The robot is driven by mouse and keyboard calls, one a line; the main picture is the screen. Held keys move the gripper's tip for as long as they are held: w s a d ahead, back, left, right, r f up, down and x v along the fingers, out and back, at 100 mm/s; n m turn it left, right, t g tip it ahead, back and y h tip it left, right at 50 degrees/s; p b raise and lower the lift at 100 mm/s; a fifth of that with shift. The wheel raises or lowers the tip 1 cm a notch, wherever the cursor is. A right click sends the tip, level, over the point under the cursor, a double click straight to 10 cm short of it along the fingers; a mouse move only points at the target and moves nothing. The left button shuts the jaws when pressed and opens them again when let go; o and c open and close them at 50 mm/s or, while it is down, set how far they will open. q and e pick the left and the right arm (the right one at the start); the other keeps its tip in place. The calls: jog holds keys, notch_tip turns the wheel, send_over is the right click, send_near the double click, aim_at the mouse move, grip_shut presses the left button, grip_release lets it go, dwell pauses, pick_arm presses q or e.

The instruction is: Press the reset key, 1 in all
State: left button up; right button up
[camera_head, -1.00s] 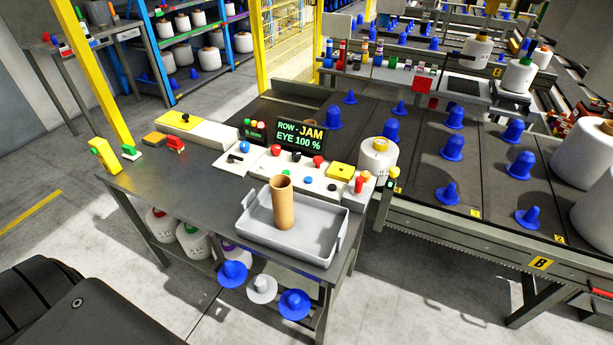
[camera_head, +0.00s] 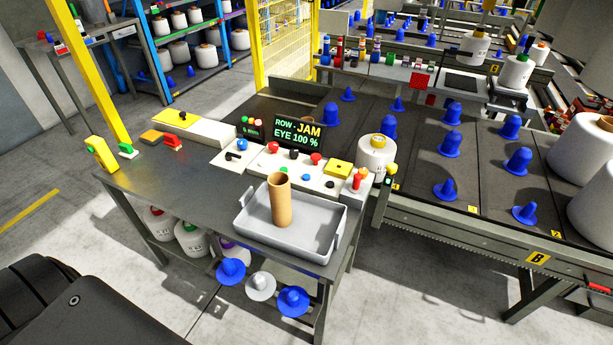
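The control panel (camera_head: 228,153) stands along the back of the grey worktable. It carries a blue knob (camera_head: 242,143), red buttons (camera_head: 273,147) (camera_head: 316,158), a dark button (camera_head: 295,154), a smaller blue button (camera_head: 306,177) and a yellow block (camera_head: 339,169). I cannot read which one is the reset key. Neither gripper is in view. Only a dark part of my own body shows at the lower left.
A grey tray (camera_head: 333,222) holding an upright brown tube (camera_head: 280,201) sits in front of the panel. A white bobbin (camera_head: 376,158) stands right of it. The worktable's left part (camera_head: 180,175) is mostly clear. A conveyor (camera_head: 420,165) with blue cones lies behind.

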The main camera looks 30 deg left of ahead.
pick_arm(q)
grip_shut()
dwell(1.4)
